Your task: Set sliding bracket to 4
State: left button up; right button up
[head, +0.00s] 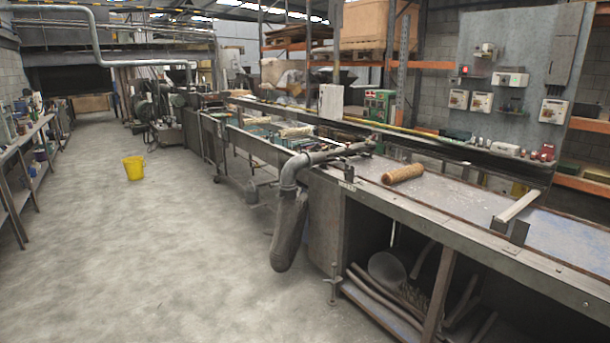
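What looks like the sliding bracket (518,207) is a pale bar lying across the right part of the long workbench (455,222). Small dark upright plates (519,232) stand at its near end, by the bench's front edge. No scale numbers or marks are readable at this distance, so its setting cannot be told. An orange-brown mesh tube (403,173) lies on the bench to the left of the bracket, apart from it. Neither of my grippers is in view.
A grey pipe with a hanging bag (289,230) is at the bench's left end. Tubes and a round item (386,268) lie on the shelf below. A yellow bucket (133,168) stands on the open concrete floor (150,250). Shelving (25,165) lines the left wall.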

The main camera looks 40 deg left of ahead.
aim_at(349, 173)
jog(key=u, duration=1.1)
jog(key=i+j, duration=0.1)
jog(key=i, duration=0.55)
jog(key=i+z, duration=0.1)
jog(key=i, duration=0.6)
jog(key=i+j, duration=0.2)
jog(key=i, duration=0.45)
jog(key=i+j+z, duration=0.1)
jog(key=i, duration=0.6)
jog(key=i+l+z, duration=0.1)
jog(key=i, duration=1.05)
